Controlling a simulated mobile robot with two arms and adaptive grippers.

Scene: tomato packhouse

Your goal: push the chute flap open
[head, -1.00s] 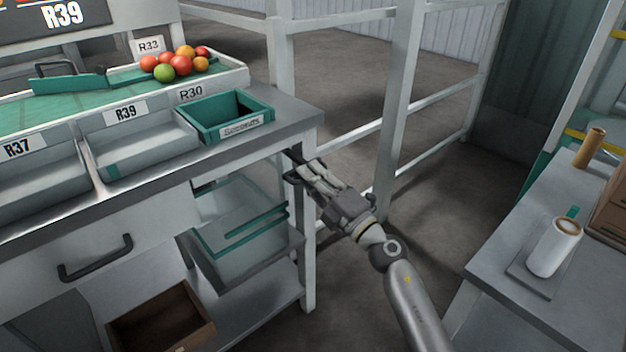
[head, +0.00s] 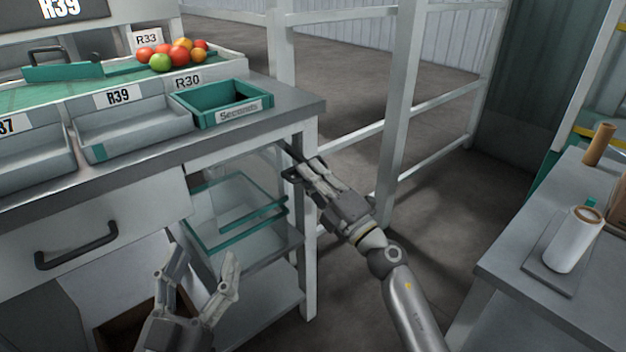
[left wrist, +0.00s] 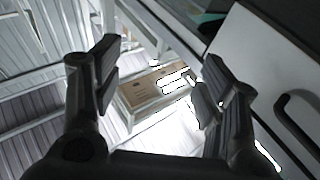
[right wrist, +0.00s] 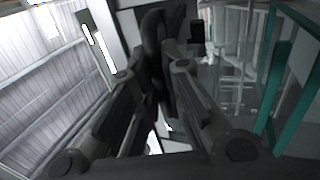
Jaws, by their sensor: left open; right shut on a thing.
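Under the right end of the bench is a clear, teal-edged panel or bin front (head: 240,232), apparently the chute flap; I cannot tell how far it stands open. My right gripper (head: 306,172) is beside the bench's right leg, shut on a dark handle or bar (right wrist: 153,35) that runs between its fingers (right wrist: 152,75). My left gripper (head: 203,265) is open and empty, fingers up, in front of and below the clear panel, apparently apart from it. In the left wrist view its fingers (left wrist: 158,80) are spread with nothing between them.
The bench carries a teal Seconds crate (head: 222,118), grey bins (head: 130,137) and tomatoes (head: 160,62). A drawer handle (head: 75,252) juts out left of my left gripper. A brown box (head: 115,335) is low behind it. A side table (head: 510,235) stands right; the floor between is clear.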

